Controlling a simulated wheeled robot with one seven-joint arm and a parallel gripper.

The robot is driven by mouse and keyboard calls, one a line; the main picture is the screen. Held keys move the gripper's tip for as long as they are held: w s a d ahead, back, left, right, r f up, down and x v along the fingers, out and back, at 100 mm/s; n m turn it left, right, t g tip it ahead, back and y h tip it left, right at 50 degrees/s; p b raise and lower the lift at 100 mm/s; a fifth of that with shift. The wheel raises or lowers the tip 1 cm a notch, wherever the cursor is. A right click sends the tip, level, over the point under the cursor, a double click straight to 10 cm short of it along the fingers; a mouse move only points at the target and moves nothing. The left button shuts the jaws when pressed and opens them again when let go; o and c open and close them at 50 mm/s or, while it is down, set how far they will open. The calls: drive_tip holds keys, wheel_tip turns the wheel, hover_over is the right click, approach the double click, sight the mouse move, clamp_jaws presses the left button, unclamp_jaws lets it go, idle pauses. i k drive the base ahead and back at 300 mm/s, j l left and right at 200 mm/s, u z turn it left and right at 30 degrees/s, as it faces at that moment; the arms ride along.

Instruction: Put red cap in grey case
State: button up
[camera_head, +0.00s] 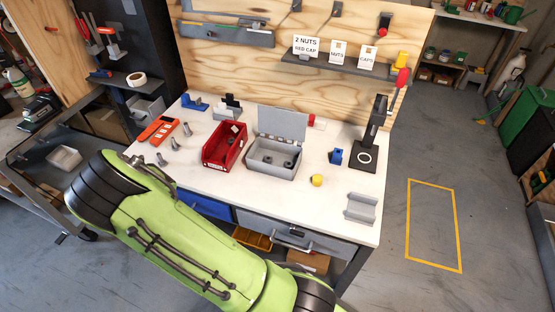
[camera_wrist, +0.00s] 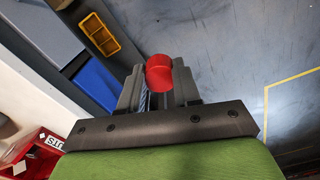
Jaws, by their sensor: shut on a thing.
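In the wrist view my gripper (camera_wrist: 159,82) is shut on a red cap (camera_wrist: 159,72), held between the two dark fingertips. The cap is above the floor, off the bench's front edge. In the head view my green arm hides the gripper and the cap. The grey case (camera_head: 258,170) sits in the middle of the white bench with its lid (camera_head: 281,124) raised at the back. A few small dark pieces that look like nuts lie inside it. My gripper is apart from the case.
A red bin (camera_head: 225,147) stands left of the case. A shelf (camera_head: 335,64) with signs hangs behind.

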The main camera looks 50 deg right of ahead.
sight(274, 158)
drive_tip(key=i+j+z, duration=0.2)
drive_tip(key=z, duration=0.2)
drive_tip(key=i+j+z, duration=0.2)
drive_tip(key=j+z, duration=0.2)
drive_tip(key=i+j+z, duration=0.1)
drive_tip(key=j+z, duration=0.2)
drive_tip(key=z, duration=0.15)
drive_tip(key=i+j+z, duration=0.1)
drive_tip(key=j+z, duration=0.3)
